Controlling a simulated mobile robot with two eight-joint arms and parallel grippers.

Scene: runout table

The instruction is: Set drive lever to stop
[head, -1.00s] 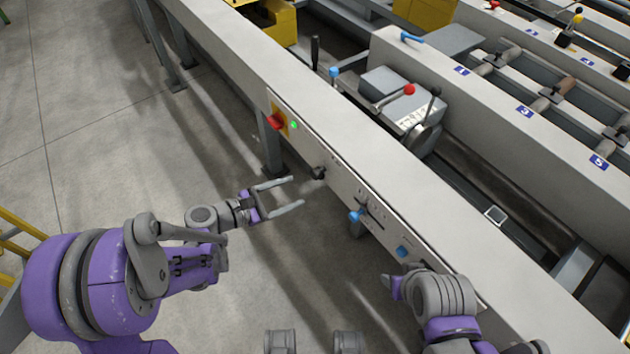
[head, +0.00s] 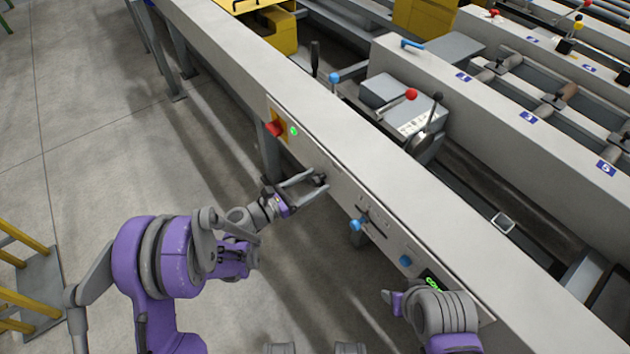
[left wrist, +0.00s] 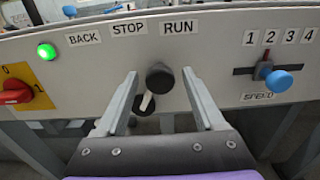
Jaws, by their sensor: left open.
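The drive lever (left wrist: 160,78) has a round black knob and sits on the front panel under the labels BACK, STOP and RUN. In the left wrist view, its knob lies below the gap between STOP and RUN, closer to RUN. In the head view the lever (head: 320,179) is a small dark knob on the beam's side. My left gripper (head: 316,185) is open, with one finger on each side of the knob; in the left wrist view (left wrist: 160,74) gaps show on both sides. My right gripper (head: 393,299) shows only partly beside the beam, its fingers unclear.
A red switch (left wrist: 15,92) on a yellow plate and a lit green lamp (left wrist: 46,51) are left of the lever. A blue speed knob (left wrist: 279,80) is to the right. The long grey beam (head: 365,170) crosses the view; open floor lies left of it.

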